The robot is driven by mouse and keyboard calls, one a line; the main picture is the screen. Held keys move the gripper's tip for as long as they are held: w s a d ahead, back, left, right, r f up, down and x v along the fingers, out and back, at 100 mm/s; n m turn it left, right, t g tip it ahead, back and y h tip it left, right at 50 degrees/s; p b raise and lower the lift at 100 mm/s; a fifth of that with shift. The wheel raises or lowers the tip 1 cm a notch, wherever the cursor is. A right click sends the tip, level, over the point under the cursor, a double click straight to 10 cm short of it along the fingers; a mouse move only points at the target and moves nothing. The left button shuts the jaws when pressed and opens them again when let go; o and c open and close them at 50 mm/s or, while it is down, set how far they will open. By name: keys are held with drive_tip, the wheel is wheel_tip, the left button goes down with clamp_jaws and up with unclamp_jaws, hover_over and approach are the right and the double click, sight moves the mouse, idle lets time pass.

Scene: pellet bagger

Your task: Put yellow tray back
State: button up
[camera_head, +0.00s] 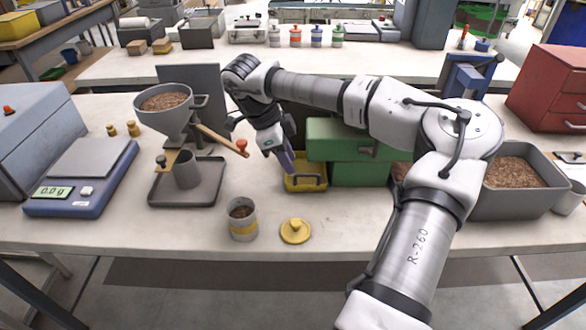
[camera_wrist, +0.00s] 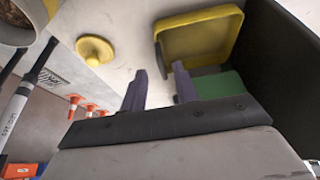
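The yellow tray (camera_head: 293,186), with a dark handle on its front, sits on the table against the left side of the green drawer block (camera_head: 338,134). In the wrist view the tray (camera_wrist: 200,22) shows at the upper right, with a green part (camera_wrist: 222,86) beside it. My gripper (camera_head: 287,160) points down close to the tray's left side in the head view. In the wrist view my gripper's purple fingers (camera_wrist: 159,82) are apart with nothing between them. Whether a finger touches the tray is hard to tell.
A funnel stand (camera_head: 190,190) and a scale (camera_head: 75,185) are further left. A grey bin of pellets (camera_head: 515,205) is right. Some front table surface is clear.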

drive_tip(key=v, duration=0.8)
drive_tip(key=shift+b, duration=0.45)
